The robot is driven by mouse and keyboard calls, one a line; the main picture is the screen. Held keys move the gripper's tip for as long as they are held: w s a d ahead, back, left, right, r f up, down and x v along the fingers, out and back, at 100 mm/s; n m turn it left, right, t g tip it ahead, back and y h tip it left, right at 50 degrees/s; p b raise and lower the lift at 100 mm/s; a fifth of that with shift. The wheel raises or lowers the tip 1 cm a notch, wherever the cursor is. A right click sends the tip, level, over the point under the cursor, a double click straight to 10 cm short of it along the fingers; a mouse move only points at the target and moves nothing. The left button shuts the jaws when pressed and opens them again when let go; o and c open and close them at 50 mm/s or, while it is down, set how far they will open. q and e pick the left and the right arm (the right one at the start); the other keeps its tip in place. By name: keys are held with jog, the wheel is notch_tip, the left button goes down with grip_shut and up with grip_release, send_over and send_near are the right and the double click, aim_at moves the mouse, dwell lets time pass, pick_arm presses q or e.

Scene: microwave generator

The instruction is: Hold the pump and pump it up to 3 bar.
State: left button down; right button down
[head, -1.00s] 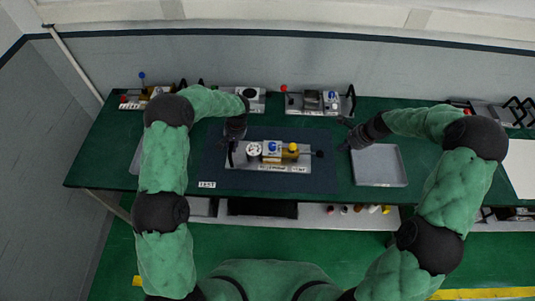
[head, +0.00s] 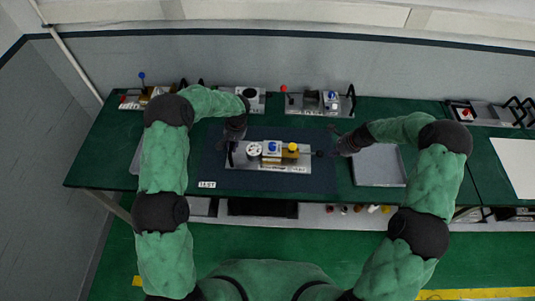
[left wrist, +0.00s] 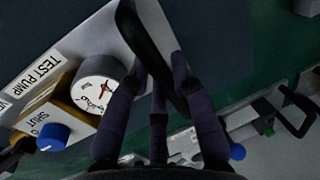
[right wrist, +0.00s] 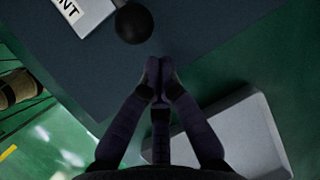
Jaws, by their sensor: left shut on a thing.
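The test pump (head: 240,163) is a light metal plate on a dark mat, with a white gauge (head: 254,149), a blue knob (head: 272,147) and a yellow knob (head: 291,148). The gauge, with a red needle, also shows in the left wrist view (left wrist: 98,90); its reading is too small to tell. My left gripper (head: 232,150) is shut on the black handle (left wrist: 143,40) at the pump's left end. A black ball knob (right wrist: 134,23) sticks out at the pump's right end. My right gripper (right wrist: 158,72) has its fingertips together, empty, just short of the ball knob.
A grey tray (head: 379,181) lies right of the mat (head: 215,180), below my right gripper. Several other fixtures, including one with a red knob (head: 283,89), stand along the back of the green table. The mat's front part is clear.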

jog(key=shift+x, duration=1.1)
dwell(0.7)
